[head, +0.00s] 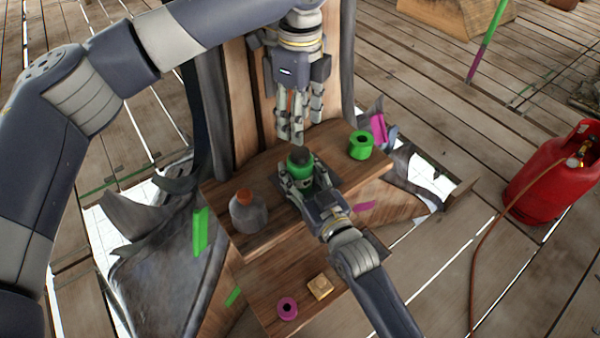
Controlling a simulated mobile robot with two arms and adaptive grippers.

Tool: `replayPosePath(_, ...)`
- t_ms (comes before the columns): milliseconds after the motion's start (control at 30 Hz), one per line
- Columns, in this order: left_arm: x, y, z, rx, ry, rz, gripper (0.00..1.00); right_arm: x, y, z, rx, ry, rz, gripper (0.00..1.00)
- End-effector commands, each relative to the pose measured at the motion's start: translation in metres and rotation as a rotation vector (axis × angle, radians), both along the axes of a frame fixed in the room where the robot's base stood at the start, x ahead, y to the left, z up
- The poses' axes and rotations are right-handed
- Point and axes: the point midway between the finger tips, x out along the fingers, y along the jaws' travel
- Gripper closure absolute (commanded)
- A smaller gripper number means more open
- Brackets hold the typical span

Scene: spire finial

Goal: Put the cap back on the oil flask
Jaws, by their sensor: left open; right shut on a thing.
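A green flask-like container (301,170) with a dark top (300,157) stands upright over the upper wooden step. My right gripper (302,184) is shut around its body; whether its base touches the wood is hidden. I cannot tell whether the dark top is a cap or the open neck. My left gripper (298,130) points down, open and empty, just behind and above the dark top. No loose cap can be made out for certain.
A grey jar with an orange-brown top (248,212) stands left on the upper step (280,240); a green roll (361,145) is to the right. The lower step holds a magenta ring (287,308) and a yellowish block (320,287). A red gas cylinder (550,178) stands far right.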

Motion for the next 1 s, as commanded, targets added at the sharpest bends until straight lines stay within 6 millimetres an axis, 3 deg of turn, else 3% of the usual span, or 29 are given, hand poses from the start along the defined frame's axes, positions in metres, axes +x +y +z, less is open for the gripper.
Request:
replayPosePath(267, 0.0, 0.0, -0.0001, 0.0, 0.0, 0.372, 0.53, 0.0, -0.0001, -0.0003, 0.0, 0.001, 0.0, 1.0)
replayPosePath(1000, 0.0001, 0.0, -0.0001, 0.001, 0.0, 1.769, 0.53, -0.0001, 0.0, -0.0005, 0.0, 0.001, 0.0, 1.0)
